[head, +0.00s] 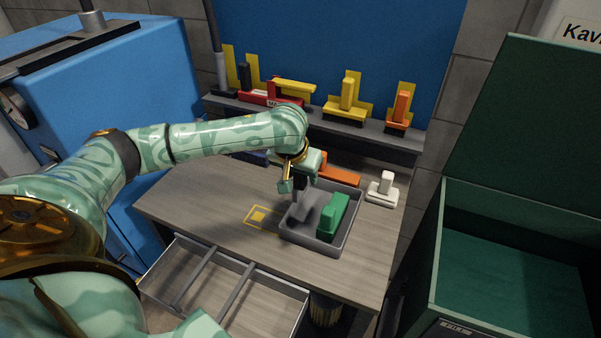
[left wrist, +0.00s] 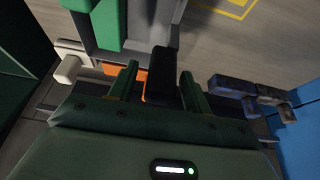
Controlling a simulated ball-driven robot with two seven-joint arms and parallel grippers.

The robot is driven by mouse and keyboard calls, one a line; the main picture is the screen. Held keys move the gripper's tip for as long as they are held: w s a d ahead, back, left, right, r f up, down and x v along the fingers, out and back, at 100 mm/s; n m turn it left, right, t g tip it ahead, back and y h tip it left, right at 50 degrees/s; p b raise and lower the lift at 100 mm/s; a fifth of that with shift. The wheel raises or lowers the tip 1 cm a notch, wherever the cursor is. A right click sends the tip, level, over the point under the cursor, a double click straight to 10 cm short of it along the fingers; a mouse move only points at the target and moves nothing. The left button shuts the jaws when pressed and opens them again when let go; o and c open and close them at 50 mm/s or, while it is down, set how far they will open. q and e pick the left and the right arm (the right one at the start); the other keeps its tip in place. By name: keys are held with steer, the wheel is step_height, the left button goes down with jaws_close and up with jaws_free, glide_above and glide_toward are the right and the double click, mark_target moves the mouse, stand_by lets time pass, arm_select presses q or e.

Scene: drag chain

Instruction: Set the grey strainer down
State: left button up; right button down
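The grey strainer (head: 304,209) is at the left part of the grey tray (head: 318,246), beside a green block (head: 332,217). Its dark handle (left wrist: 163,76) stands up between the fingers of my left gripper (head: 296,187). In the left wrist view, the handle is close to the right finger, and a narrow gap shows at the left finger. The fingers of the left gripper (left wrist: 159,82) look parted around the handle. I cannot tell whether the strainer rests on the tray floor. My right gripper is not in view.
A white piece (head: 382,188) and an orange piece (head: 339,175) stand behind the tray. Behind is a shelf with several coloured tools. An open drawer (head: 225,287) is in front; a green crate (head: 505,259) is at right.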

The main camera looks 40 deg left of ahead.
arm_select(q)
steer(key=shift+r, duration=0.3)
steer(key=p+v, duration=0.5)
steer(key=v, duration=0.6)
steer(key=shift+s+r+p, duration=0.25)
steer(key=shift+s+p, duration=0.05)
steer(key=shift+p, duration=0.1)
steer(key=shift+d, duration=0.1)
stand_by(0.5)
